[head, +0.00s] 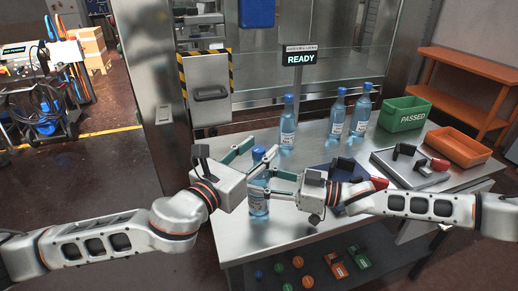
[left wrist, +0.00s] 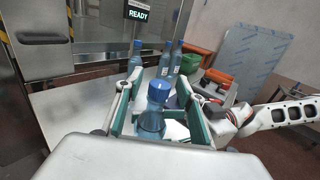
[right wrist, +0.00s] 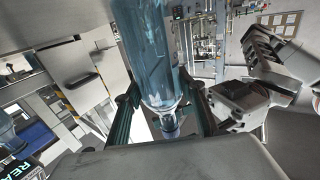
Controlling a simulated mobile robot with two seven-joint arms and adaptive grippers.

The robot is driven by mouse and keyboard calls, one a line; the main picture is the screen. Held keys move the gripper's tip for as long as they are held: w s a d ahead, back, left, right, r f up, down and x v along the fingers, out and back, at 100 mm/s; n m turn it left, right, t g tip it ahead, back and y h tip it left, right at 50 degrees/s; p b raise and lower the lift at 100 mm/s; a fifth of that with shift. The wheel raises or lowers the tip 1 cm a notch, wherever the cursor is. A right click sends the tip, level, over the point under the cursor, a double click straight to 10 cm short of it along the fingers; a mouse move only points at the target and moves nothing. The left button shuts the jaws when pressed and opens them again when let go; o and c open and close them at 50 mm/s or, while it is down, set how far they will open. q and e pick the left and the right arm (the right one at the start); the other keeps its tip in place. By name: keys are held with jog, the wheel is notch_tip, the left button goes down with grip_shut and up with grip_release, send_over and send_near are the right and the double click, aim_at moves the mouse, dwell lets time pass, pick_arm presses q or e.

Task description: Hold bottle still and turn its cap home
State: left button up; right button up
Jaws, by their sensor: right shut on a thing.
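The held bottle (head: 258,201) is clear blue with a blue cap (head: 258,152) and stands about upright at the near left part of the steel table. My right gripper (head: 272,183) is shut on its body from the right. In the right wrist view the bottle (right wrist: 155,60) passes between its fingers. My left gripper (head: 253,154) is open at the cap's height, one finger on each side. In the left wrist view the cap (left wrist: 158,90) sits between the spread fingers, with gaps on both sides. How far the cap is screwed down I cannot tell.
Several similar capped bottles (head: 288,124) stand farther back on the table (head: 240,236). A green PASSED bin (head: 404,114), an orange tray (head: 458,147) and a grey fixture plate (head: 412,172) are at the right. A READY sign (head: 300,58) stands behind.

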pick_arm(q)
jog(key=shift+w+d, duration=0.2)
jog(key=shift+w, duration=0.05)
grip_shut()
